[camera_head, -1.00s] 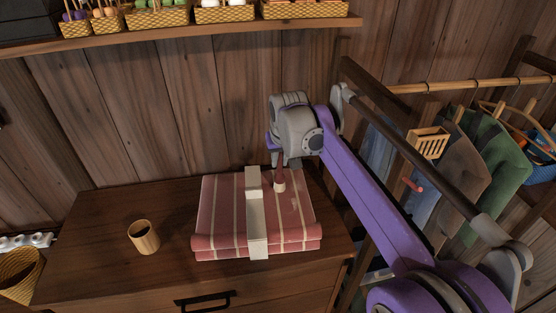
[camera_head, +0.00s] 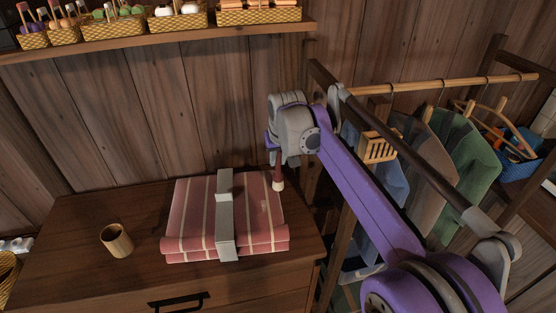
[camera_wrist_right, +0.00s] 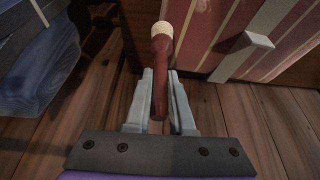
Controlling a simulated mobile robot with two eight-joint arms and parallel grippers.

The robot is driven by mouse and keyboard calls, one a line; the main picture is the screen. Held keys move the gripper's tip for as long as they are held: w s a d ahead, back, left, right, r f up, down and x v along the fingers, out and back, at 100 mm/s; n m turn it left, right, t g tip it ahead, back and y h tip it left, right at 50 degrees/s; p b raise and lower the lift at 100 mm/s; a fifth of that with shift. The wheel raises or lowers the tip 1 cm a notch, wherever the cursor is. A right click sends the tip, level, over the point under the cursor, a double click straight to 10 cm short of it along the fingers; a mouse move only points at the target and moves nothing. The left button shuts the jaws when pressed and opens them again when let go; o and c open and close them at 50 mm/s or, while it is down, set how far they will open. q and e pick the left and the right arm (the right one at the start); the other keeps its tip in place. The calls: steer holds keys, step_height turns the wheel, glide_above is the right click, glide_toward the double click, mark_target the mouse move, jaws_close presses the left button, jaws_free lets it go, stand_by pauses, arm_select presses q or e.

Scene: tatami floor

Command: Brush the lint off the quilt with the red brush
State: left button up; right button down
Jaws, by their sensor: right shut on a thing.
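The quilt (camera_head: 195,215) is a folded pink-red bundle with pale stripes and a light grey band around its middle, lying on the wooden chest. Small faint pale marks show on its top at the right; I cannot tell whether they are lint. My right gripper (camera_head: 280,157) is shut on the red brush (camera_head: 278,175), whose pale end points down just beyond the quilt's right back corner. In the right wrist view, the brush (camera_wrist_right: 163,70) sits between the fingers of the gripper (camera_wrist_right: 160,78), with the quilt (camera_wrist_right: 275,48) at upper right. My left gripper is not in view.
A wooden cup (camera_head: 117,241) stands on the chest (camera_head: 75,270), left of the quilt. A clothes rack (camera_head: 460,84) with hanging garments is close on the right. A shelf (camera_head: 150,41) with baskets runs along the wall above.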

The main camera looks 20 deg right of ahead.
steer(key=r, duration=0.2)
steer(key=r+p, duration=0.1)
steer(key=r, duration=0.1)
steer(key=r+p, duration=0.1)
steer(key=r, duration=0.1)
steer(key=shift+w+a, duration=0.2)
steer(key=shift+a, duration=0.1)
steer(key=shift+a+r+p, duration=0.1)
steer(key=shift+r+p, duration=0.25)
steer(key=shift+r, duration=0.35)
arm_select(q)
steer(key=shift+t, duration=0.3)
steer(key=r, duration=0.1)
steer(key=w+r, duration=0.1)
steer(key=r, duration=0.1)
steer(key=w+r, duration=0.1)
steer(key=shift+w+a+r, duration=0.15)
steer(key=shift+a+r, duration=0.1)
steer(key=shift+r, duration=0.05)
arm_select(e)
steer(key=shift+s, duration=0.1)
